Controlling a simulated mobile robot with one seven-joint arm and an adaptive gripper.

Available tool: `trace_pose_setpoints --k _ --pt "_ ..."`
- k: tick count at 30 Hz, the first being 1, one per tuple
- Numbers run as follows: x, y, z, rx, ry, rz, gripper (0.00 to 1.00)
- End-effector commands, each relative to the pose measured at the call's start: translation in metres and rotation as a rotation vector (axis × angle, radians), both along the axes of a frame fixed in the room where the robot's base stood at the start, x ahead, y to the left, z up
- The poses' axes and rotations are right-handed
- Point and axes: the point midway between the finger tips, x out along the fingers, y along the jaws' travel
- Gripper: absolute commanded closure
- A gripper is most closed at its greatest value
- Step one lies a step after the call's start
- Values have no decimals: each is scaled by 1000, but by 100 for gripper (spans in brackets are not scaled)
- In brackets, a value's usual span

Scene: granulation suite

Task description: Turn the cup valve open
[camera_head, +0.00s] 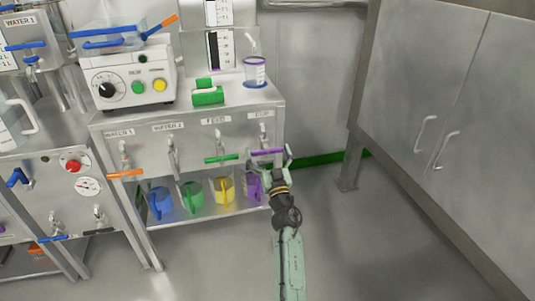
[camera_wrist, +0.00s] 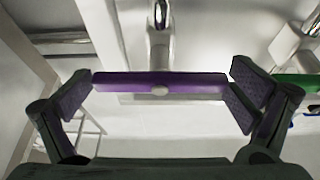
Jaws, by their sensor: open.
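The cup valve has a purple bar handle (camera_head: 267,152) at the right end of the valve row, under a small label. In the wrist view the purple handle (camera_wrist: 160,84) lies level across the picture, with its round hub and the metal spout behind it. My gripper (camera_head: 271,160) is at this valve. In the wrist view it is open, with one finger pad near each end of the handle. The left pad looks very close to the handle's left end; I cannot tell whether either pad touches it. The purple pitcher (camera_head: 252,186) stands below, partly hidden by my gripper.
A green valve handle (camera_head: 221,159) is just left of the cup valve, and an orange one (camera_head: 125,174) is farther left. Blue (camera_head: 160,202), green (camera_head: 192,196) and yellow (camera_head: 224,190) pitchers stand on the lower shelf. A purple-rimmed cup (camera_head: 255,72) is on top. Floor to the right is clear.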

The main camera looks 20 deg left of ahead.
Motion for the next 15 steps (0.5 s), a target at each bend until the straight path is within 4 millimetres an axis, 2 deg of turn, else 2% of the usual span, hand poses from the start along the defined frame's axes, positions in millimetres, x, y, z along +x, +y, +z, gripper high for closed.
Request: trace_pose_setpoints --k 5,15 --pt "0 0 0 0 0 0 1" --pt "0 0 0 0 0 0 23"
